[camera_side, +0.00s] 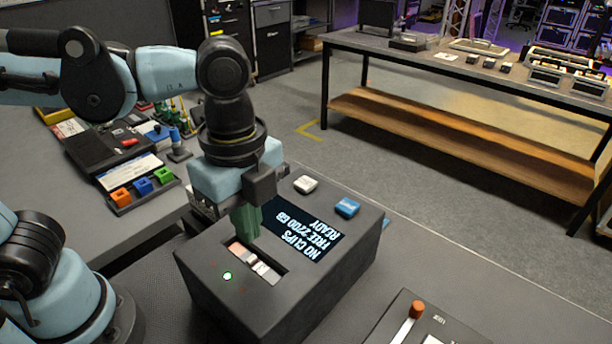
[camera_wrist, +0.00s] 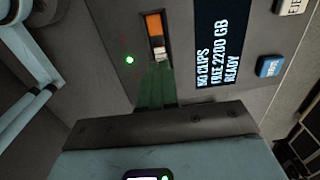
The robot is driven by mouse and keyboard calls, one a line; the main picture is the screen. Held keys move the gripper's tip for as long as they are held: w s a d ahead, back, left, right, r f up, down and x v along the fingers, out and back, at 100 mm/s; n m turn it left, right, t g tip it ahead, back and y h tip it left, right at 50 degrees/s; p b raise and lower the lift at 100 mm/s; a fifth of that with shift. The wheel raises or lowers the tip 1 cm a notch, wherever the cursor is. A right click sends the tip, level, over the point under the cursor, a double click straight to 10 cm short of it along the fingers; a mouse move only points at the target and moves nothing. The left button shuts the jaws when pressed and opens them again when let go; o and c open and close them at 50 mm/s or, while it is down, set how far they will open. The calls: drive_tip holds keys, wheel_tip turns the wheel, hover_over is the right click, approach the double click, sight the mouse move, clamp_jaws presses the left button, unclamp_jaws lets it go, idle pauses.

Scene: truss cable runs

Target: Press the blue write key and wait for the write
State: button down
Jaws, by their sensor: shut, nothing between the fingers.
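The blue key (camera_side: 347,207) is on top of a dark box (camera_side: 310,290), near its far right corner. It also shows at the right of the wrist view (camera_wrist: 270,65). A screen (camera_side: 306,229) on the box reads "NO CLIPS", "FREE 2200 GB", "READY" in the wrist view (camera_wrist: 217,50). My gripper (camera_side: 246,233) has green fingers, shut and empty, pointing down over the box beside its slot. It is left of the screen and apart from the blue key. The green fingertips also show in the wrist view (camera_wrist: 158,66).
A white key (camera_side: 305,184) sits beside the blue one. The slot holds an orange and white piece (camera_side: 254,261); a green light (camera_side: 227,276) glows next to it. A panel with an orange-topped lever (camera_side: 416,310) is at front right. A tray of coloured blocks (camera_side: 142,187) is at left.

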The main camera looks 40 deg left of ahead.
sight(343, 208)
idle(0.6)
drive_tip(key=w+d+r+t, duration=0.1)
drive_tip(key=w, duration=0.2)
drive_tip(key=w+n+t+h, duration=0.1)
drive_tip(key=w+t, duration=0.1)
drive_tip(key=w+d+r+n+t+h, duration=0.1)
drive_tip(key=w, duration=0.2)
drive_tip(key=shift+w+d+r, duration=0.3)
drive_tip(key=shift+d, duration=0.05)
drive_tip(key=w+d+r+n+t+h, duration=0.1)
drive_tip(key=w+r+n+t, duration=0.1)
drive_tip(key=w+r+t, duration=0.2)
drive_tip(key=w+r, duration=0.1)
drive_tip(key=w, duration=0.1)
drive_tip(key=shift+w+d+h, duration=0.3)
drive_tip(key=shift+w+h, duration=0.1)
drive_tip(key=shift+f, duration=0.1)
drive_tip(key=shift+f, duration=4.35)
drive_tip(key=shift+f, duration=0.2)
drive_tip(key=shift+f, duration=0.25)
